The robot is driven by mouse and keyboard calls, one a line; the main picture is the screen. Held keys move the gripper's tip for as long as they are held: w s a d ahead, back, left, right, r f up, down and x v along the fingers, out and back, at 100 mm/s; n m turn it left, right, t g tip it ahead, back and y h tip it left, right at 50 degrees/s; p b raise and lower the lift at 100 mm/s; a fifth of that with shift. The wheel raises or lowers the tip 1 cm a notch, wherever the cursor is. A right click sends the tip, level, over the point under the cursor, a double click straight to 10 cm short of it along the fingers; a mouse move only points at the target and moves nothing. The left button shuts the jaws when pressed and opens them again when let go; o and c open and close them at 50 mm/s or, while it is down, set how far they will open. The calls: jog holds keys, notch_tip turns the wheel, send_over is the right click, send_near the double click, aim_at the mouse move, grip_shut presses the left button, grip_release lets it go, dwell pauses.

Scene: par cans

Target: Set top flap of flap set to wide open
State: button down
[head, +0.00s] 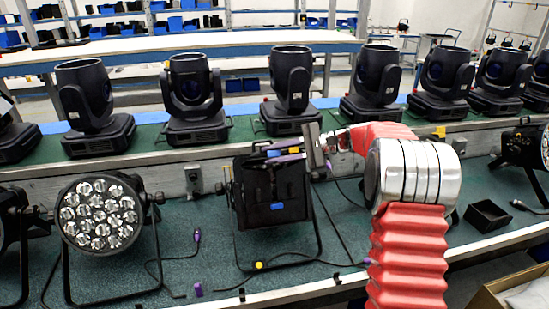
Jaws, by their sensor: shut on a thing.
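The flap set (272,197) is a black square set of flaps on a par can in a floor-standing yoke, at the middle of the bench in the head view. Its top flap (272,158) shows as a thin dark strip along the upper edge, with purple and blue marks near it. My gripper (314,152) is at the upper right of the flap set and appears shut on the right end of the top flap. The fingertips and the exact contact are too small to see clearly. The flap's exact angle cannot be told.
A par can with many round lenses (102,215) stands to the left. A row of moving-head lights (194,98) stands on the ledge behind. A small black open box (487,215) lies right of my arm. Cables and a purple connector (198,289) lie on the green bench top.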

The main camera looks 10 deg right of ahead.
jog(key=shift+w, duration=0.15)
dwell(0.3)
jog(key=c, duration=1.6)
grip_release()
jog(key=shift+c, duration=0.2)
jog(key=shift+d, duration=0.1)
jog(key=v, duration=1.3)
jog(key=shift+d+r, duration=0.15)
jog(key=shift+d, duration=0.05)
